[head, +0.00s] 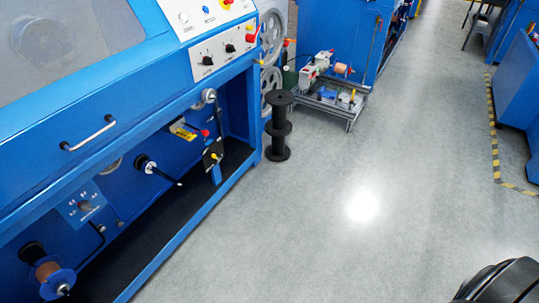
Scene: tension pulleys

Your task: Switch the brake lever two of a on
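The blue machine (150,90) fills the left of the head view. In its lower open bay, a short lever with a red knob (205,133) sits beside a yellow part (182,130). A black rod (165,174) sticks out from a round hub further left. A small blue panel with a switch (84,206) is at lower left. No label I can read tells which is brake lever two of a, or its position. Neither gripper shows.
A black spool stand (278,128) is on the floor by the machine's right end. A low metal cart (335,100) is behind it. A copper-wound reel (48,272) sticks out at lower left. The grey floor (300,220) is clear. A dark rounded part, probably mine, shows at bottom right.

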